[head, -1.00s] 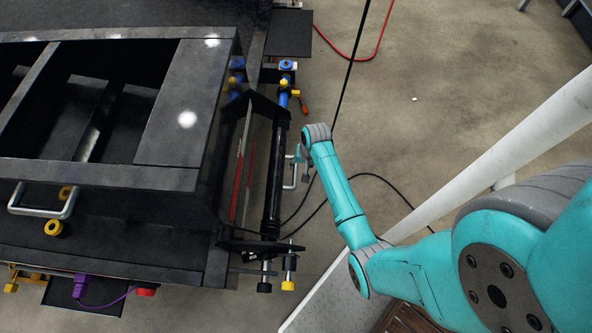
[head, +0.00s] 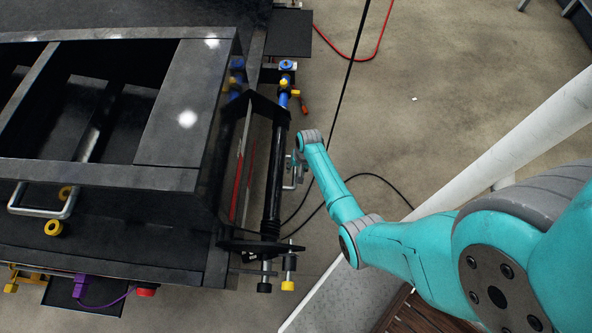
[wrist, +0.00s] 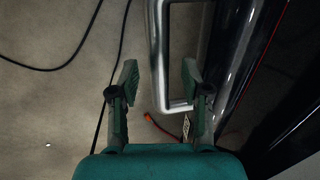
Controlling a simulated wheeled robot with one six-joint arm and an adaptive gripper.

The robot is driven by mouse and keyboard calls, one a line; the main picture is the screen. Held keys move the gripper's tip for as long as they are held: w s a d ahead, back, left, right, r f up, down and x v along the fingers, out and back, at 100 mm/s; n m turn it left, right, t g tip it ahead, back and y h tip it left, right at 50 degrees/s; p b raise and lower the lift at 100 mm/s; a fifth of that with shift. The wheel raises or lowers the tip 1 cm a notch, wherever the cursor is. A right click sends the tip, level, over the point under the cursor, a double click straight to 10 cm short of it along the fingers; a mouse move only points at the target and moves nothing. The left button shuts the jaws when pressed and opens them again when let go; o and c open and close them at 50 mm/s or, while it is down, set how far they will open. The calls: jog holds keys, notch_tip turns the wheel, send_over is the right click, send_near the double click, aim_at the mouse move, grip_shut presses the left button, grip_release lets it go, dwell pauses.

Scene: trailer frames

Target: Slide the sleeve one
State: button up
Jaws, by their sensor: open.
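A long black cylindrical sleeve (head: 272,185) stands along the right end of the black trailer frame in the head view. In the wrist view it shows as a glossy dark tube (wrist: 234,60) on the right. A silver U-shaped handle (wrist: 158,45) sits beside the tube. My gripper (wrist: 160,78) is open and empty. The handle's long bar runs between its two fingers in the picture, with its lower bend near the right finger; whether they touch I cannot tell. In the head view my gripper is mostly hidden under my wrist, close to the handle (head: 291,184).
The trailer frame (head: 185,110) fills the left side. Black cables (head: 385,181) and a red hose (head: 353,57) lie on the floor.

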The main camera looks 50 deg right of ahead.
jog(key=shift+f, duration=0.35)
grip_shut()
jog(key=shift+w, duration=0.1)
